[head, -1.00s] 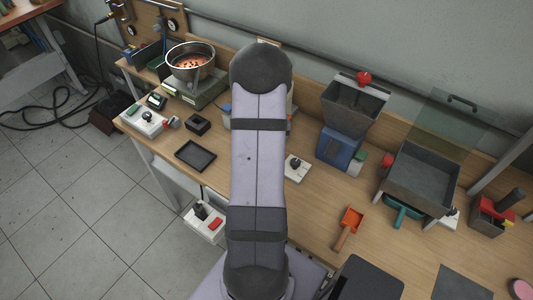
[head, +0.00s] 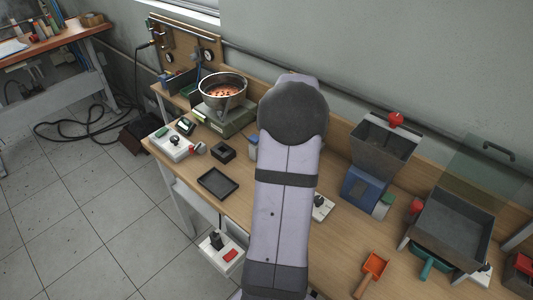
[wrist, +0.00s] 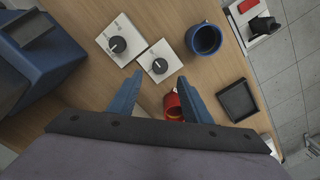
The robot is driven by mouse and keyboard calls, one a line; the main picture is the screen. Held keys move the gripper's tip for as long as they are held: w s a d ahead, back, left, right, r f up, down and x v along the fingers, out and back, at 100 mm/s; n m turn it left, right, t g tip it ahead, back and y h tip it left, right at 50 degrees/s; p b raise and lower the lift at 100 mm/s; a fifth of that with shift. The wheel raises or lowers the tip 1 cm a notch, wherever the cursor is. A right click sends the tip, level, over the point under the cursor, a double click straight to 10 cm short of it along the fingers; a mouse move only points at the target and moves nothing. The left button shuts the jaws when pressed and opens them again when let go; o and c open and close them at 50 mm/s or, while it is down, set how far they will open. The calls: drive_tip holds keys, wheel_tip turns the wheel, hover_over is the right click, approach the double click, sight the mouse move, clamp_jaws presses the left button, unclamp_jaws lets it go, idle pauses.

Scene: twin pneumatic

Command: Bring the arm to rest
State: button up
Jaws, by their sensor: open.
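My gripper (wrist: 161,76) shows in the wrist view with its two blue fingers spread apart and nothing between the tips. It hangs above the wooden bench (wrist: 160,22). A red, cup-like thing (wrist: 172,104) shows between the fingers lower in the picture, partly hidden by my gripper; I cannot tell its distance from them. In the head view my arm (head: 284,205) stands across the middle of the picture and hides the gripper and part of the bench.
The wrist view shows two white dial plates (wrist: 117,44), a blue mug (wrist: 205,39), a black tray (wrist: 238,100) and a blue machine (wrist: 40,50). The head view shows a metal bowl (head: 222,93) on a scale, a grey hopper (head: 383,148), a large grey bin (head: 452,225) and an orange scoop (head: 374,266).

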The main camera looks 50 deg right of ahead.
drive_tip(key=w+a+r+n, duration=0.1)
drive_tip(key=w+a+n, duration=0.15)
drive_tip(key=a, duration=0.65)
drive_tip(key=w+a+n, duration=0.2)
drive_tip(key=w+a, duration=0.2)
drive_tip(key=a, duration=0.5)
drive_tip(key=s+a+n, duration=0.2)
drive_tip(key=s+a, duration=0.1)
drive_tip(key=a, duration=0.6)
drive_tip(key=s+a+n, duration=0.2)
drive_tip(key=s+a, duration=0.2)
drive_tip(key=a, duration=0.5)
drive_tip(key=shift+s+a+f+n, duration=0.25)
drive_tip(key=shift+f+n, duration=0.1)
drive_tip(key=shift+f, duration=0.1)
